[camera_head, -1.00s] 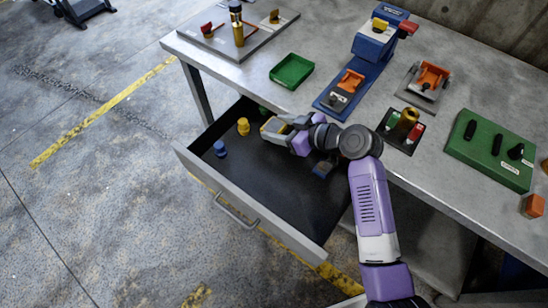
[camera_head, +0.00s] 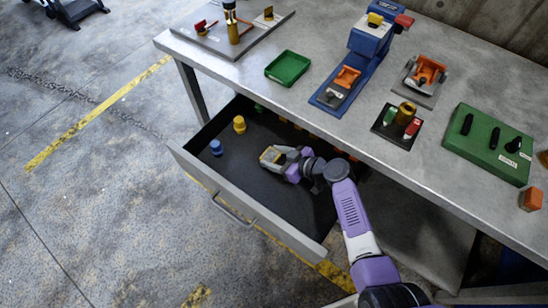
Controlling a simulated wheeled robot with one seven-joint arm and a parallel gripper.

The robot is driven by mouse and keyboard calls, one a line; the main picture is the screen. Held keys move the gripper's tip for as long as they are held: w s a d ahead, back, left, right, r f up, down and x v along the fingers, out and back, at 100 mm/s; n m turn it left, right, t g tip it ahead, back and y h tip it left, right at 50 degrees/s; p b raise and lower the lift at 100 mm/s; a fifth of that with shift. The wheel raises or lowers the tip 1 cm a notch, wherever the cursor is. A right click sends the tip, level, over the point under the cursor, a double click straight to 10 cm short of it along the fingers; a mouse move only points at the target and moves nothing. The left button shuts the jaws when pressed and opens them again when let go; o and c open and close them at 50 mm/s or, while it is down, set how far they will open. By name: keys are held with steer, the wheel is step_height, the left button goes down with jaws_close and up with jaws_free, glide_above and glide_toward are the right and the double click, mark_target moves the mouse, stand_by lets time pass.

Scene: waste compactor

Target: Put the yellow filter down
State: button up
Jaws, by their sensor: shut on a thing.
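The yellow filter (camera_head: 269,155) appears as a small yellow-edged piece with a grey face at the end of my gripper (camera_head: 279,156). My gripper is shut on it, inside the open drawer (camera_head: 226,192), over the dark drawer floor. Whether the filter touches the floor I cannot tell. The fingers and the purple-grey wrist hide part of the filter and the floor below.
A yellow peg-like piece (camera_head: 239,125) and a blue one (camera_head: 216,147) stand at the drawer's left. Small coloured pieces partly show along its back, under the tabletop edge. Dark floor left of and in front of my gripper is clear. A green tray (camera_head: 288,69) sits on the workbench (camera_head: 240,72).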

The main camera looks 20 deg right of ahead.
steer(key=shift+f, duration=0.25)
steer(key=shift+f+b, duration=0.2)
steer(key=shift+b, duration=0.1)
steer(key=o, duration=1.4)
steer(key=shift+r, duration=0.2)
steer(key=shift+s+r+p, duration=0.1)
steer(key=shift+p, duration=0.3)
steer(key=v, duration=0.7)
steer(key=shift+s+d+b, duration=0.15)
steer(key=shift+b, duration=0.15)
